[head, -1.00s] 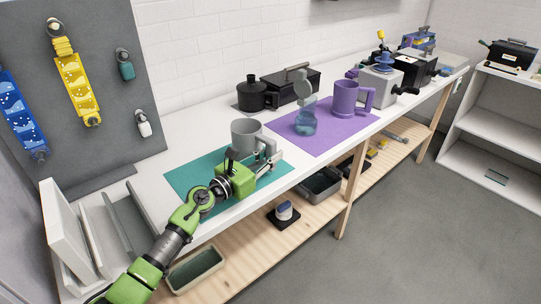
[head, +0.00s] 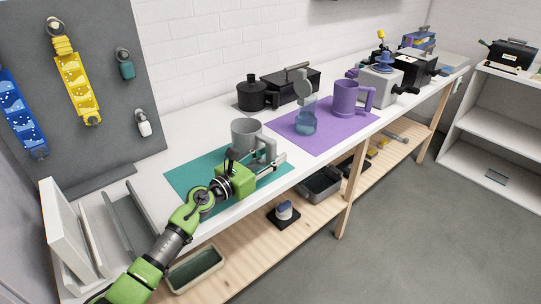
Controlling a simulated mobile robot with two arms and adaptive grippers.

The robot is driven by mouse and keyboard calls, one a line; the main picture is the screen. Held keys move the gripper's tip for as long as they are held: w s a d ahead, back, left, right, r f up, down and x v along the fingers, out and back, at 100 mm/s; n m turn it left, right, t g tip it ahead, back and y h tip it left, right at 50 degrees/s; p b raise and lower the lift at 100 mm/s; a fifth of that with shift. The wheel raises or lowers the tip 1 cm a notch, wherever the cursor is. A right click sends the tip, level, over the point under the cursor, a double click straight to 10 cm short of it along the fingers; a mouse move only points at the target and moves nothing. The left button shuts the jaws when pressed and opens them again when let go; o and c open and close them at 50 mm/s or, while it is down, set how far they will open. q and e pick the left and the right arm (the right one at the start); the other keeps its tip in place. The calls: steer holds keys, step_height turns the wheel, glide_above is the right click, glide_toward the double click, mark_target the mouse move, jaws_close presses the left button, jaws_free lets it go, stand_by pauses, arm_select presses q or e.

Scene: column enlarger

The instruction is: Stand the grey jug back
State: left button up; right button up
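The grey jug (head: 244,134) stands upright at the back of the teal mat (head: 190,182), its handle (head: 270,150) turned towards the right front. My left gripper (head: 259,156), green with grey and dark fingers, is in front of the jug at handle height. Its fingers are spread apart, one on each side of the handle, and look clear of it. Part of the jug's lower body is hidden behind the gripper. My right gripper is not in view.
A purple mat (head: 325,138) to the right bears a purple jug (head: 345,99) and a bluish glass vessel (head: 305,121). A black pot (head: 251,93) and a black box (head: 290,88) stand behind. Upright boards (head: 85,235) stand at the left.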

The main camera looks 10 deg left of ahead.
arm_select(q)
steer(key=shift+p+v, duration=0.3)
steer(key=shift+v, duration=3.5)
steer(key=shift+s+a+f, duration=0.1)
steer(key=shift+s+a, duration=0.05)
steer(key=shift+s, duration=0.1)
